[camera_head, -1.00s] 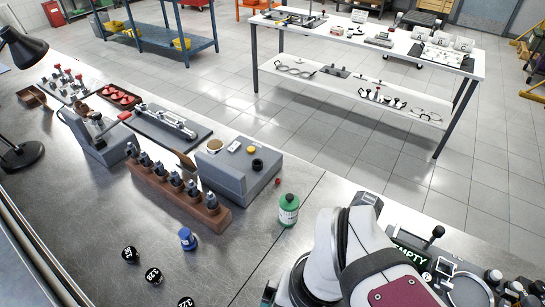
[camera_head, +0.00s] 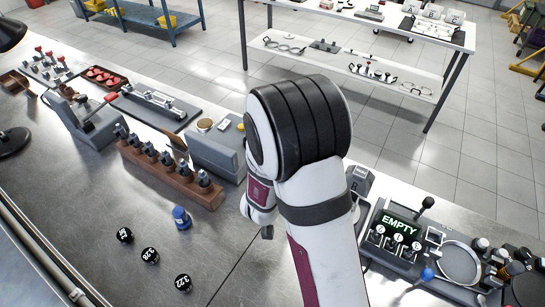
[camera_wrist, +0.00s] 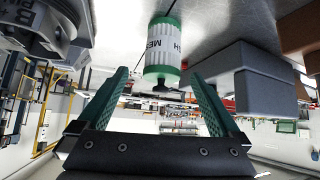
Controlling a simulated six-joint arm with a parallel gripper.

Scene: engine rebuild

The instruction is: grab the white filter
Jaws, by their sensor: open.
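The likeliest white filter is a ribbed white cylinder (camera_wrist: 162,48) with green ends and dark lettering, in the wrist view. It appears upside down there, with a dark knob on its end towards my gripper. My gripper (camera_wrist: 159,74) is open, with its two green fingers apart and nothing held between them. The cylinder lies ahead, lined up with the gap between the fingertips; I cannot tell how far off it is. In the head view my arm hides the cylinder and most of the gripper.
A grey block (camera_head: 217,152) stands close to the cylinder, beside a wooden rack (camera_head: 170,172) of dark parts. A device reading EMPTY (camera_head: 400,224) stands right of my arm.

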